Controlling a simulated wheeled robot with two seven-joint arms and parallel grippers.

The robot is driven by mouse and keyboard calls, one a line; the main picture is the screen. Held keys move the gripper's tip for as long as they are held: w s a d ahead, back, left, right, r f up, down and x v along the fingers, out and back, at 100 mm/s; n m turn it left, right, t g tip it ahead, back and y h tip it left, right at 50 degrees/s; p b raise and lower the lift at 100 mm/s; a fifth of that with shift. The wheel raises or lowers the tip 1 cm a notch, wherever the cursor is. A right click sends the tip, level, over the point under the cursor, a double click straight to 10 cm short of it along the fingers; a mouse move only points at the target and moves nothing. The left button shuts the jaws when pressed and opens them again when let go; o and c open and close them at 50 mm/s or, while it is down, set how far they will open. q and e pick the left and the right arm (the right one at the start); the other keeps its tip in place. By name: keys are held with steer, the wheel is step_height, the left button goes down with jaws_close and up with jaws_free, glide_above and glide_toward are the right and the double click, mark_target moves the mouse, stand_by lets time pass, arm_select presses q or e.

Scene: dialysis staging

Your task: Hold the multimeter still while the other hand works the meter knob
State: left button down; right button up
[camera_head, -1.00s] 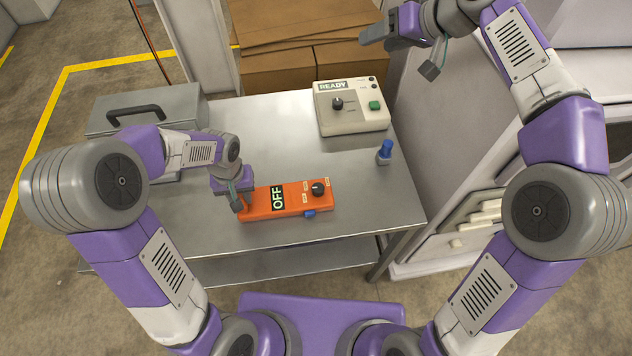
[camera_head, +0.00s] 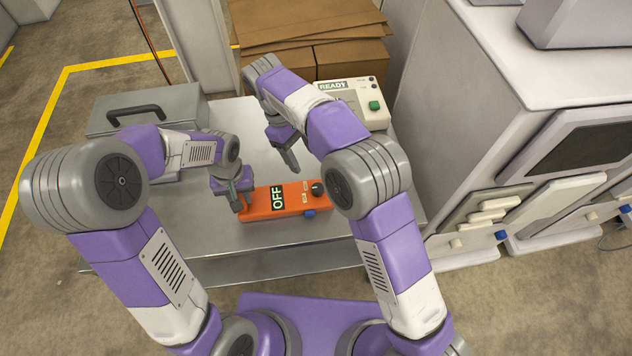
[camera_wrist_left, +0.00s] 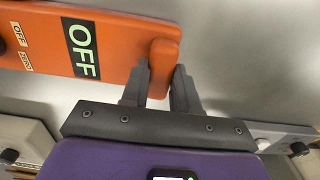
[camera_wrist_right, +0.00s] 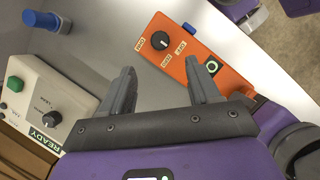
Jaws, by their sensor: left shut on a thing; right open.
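The orange multimeter (camera_head: 262,212) lies on the metal table with its display (camera_head: 278,198) reading OFF. Its black knob (camera_head: 317,188) is at its right end in the head view, and it also shows in the right wrist view (camera_wrist_right: 160,40). My left gripper (camera_head: 243,203) is shut on the raised orange grip (camera_wrist_left: 163,66) at the multimeter's left end, one finger on each side. My right gripper (camera_head: 291,162) is open and empty above the table, behind the multimeter. In the right wrist view its fingers (camera_wrist_right: 163,88) stand apart, with the knob beyond them.
A beige box (camera_head: 374,88) labelled READY, with a green button, stands at the back right of the table, partly behind my right arm. A grey case (camera_head: 103,109) stands at the back left. A blue-topped part (camera_wrist_right: 45,20) stands on the table in the right wrist view.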

mark_target(318, 186)
steer(key=x, duration=1.1)
steer(key=c, duration=1)
steer(key=shift+c, duration=0.2)
steer(key=shift+m, duration=0.4)
steer(key=m+y, duration=0.1)
steer(key=m, duration=0.1)
steer(key=m+g+y, duration=0.1)
steer(key=m, duration=0.2)
steer(key=shift+w+g, duration=0.15)
steer(key=shift+g, duration=0.15)
steer(key=m+y, duration=0.1)
steer(key=m, duration=0.2)
steer(key=m+y, duration=0.1)
steer(key=m, duration=0.2)
steer(key=shift+d, duration=0.2)
steer(key=shift+g, duration=0.3)
